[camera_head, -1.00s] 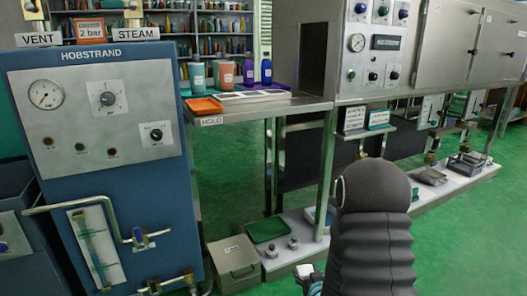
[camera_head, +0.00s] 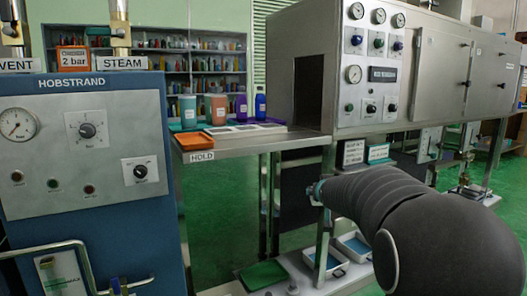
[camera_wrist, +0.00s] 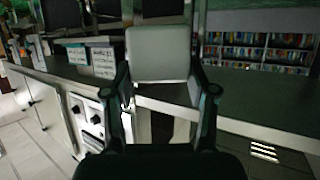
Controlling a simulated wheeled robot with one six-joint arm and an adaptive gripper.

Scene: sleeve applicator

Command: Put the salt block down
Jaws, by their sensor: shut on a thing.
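The salt block, a pale grey-white block (camera_wrist: 160,52), sits between the two dark fingers of my gripper (camera_wrist: 163,82) in the wrist view. The fingers are shut on its two sides, and it is held up in front of the camera. In the head view my gripper (camera_head: 316,192) is small, at the far end of my dark arm, by a metal post below the shelf level. The block cannot be made out there.
The HOLD shelf (camera_head: 235,146) carries an orange tray (camera_head: 194,141), flat pale plates and several bottles. The blue HOBSTRAND cabinet (camera_head: 100,160) stands left. A green tray (camera_head: 263,275) and blue-filled white trays (camera_head: 326,258) lie low down. Steel machine housing (camera_head: 300,75) rises behind.

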